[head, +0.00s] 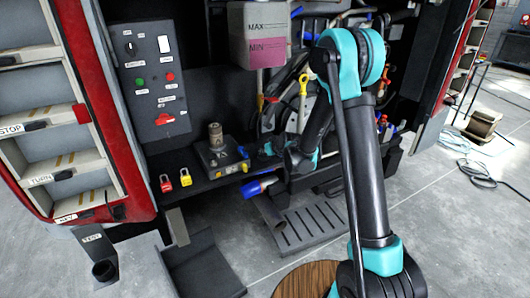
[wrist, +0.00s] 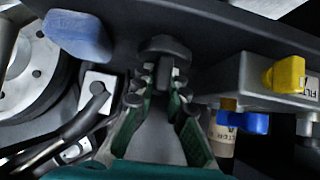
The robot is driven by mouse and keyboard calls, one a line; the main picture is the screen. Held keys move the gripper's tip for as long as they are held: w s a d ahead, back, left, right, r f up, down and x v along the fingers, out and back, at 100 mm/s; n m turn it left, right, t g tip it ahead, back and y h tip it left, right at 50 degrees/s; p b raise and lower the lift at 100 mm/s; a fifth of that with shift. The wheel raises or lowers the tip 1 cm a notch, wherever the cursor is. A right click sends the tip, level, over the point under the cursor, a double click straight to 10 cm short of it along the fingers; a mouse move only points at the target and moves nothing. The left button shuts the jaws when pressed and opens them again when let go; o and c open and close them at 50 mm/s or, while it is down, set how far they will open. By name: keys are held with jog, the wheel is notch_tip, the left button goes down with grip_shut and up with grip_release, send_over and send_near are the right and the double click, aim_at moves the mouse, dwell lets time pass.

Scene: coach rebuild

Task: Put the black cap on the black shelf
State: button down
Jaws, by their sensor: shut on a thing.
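My gripper (wrist: 163,90) is shut on a small rounded black cap (wrist: 165,48), which shows between and beyond the fingertips in the wrist view. In the head view my gripper (head: 268,150) is low inside the coach bay, just right of a grey filter block, and the cap is too small and dark to make out. The black shelf (head: 205,186) runs along the bay's lower front. A dark surface (wrist: 225,30) close behind the cap in the wrist view looks like this shelf. Whether the cap touches it I cannot tell.
The grey filter block (head: 218,157) has yellow and blue handles; its yellow handle (wrist: 287,77) is close on the right. Red (head: 166,184) and yellow (head: 185,178) padlocks are at the shelf's left. A blue-ended tube (head: 262,188) is below. A marked reservoir (head: 258,30) hangs above.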

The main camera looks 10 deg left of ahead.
jog(key=shift+f, duration=0.1)
jog(key=c, duration=1.6)
grip_release()
jog(key=shift+o, duration=0.2)
jog(key=v, duration=1.2)
jog(key=s+d+f+m+g+h, duration=0.1)
jog(key=s+d+m+g+h, duration=0.1)
jog(key=s+d, duration=0.9)
jog(key=s+d+f+m+g+h, duration=0.2)
jog(key=s+d, duration=1)
jog(key=s, duration=0.7)
jog(key=m+h, duration=0.1)
jog(key=m, duration=0.1)
jog(key=shift+d+f+m+h, duration=0.25)
jog(key=shift+f+m+h, duration=0.05)
jog(key=shift+m+h, duration=0.1)
